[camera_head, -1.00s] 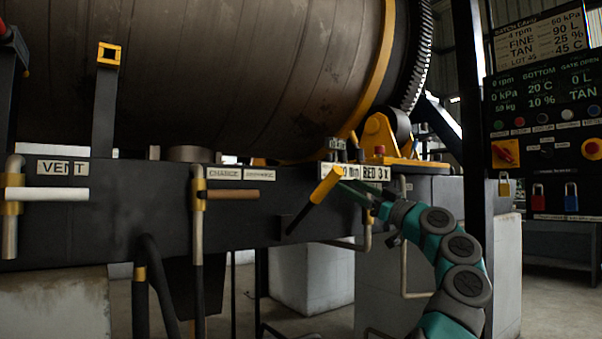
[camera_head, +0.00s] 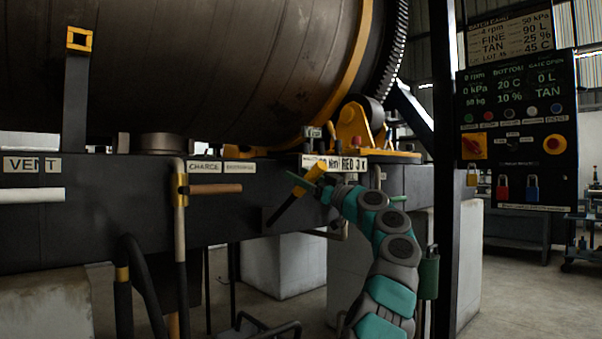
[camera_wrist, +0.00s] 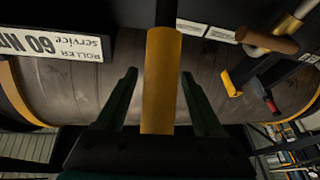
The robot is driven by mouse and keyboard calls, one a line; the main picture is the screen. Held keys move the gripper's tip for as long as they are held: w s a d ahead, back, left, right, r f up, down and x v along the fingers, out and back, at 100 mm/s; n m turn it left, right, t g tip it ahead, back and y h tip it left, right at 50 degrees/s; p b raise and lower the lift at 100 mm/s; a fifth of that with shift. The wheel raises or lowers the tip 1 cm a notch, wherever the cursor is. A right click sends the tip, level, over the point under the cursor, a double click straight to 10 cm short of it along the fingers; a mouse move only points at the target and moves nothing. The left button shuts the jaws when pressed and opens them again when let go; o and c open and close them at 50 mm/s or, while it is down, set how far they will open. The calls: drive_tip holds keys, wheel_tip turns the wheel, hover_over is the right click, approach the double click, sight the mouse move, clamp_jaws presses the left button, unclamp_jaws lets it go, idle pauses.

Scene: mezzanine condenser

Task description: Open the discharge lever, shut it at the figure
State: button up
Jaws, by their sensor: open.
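A lever with a yellow grip and black bar (camera_head: 295,195) slants up to the right on the front of the dark beam, below a plate reading "RED 3 x". I cannot read a discharge label on it. In the wrist view its yellow grip (camera_wrist: 161,85) stands between my gripper's two dark green fingers (camera_wrist: 158,78). The fingers are open, with a visible gap on each side. The control panel (camera_head: 517,130) at right shows "0 L" and "GATE OPEN".
A brown-handled valve lever (camera_head: 215,189) under the CHARGE label (camera_head: 204,167) and a white-handled one (camera_head: 35,194) under VENT lie to the left. A large drum (camera_head: 220,70) is above. A black post (camera_head: 444,180) stands close right of my arm. A roller sign (camera_wrist: 55,43) shows in the wrist view.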

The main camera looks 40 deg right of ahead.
drive_tip(key=shift+w, duration=0.1)
drive_tip(key=shift+c, duration=0.3)
clamp_jaws()
idle(1.1)
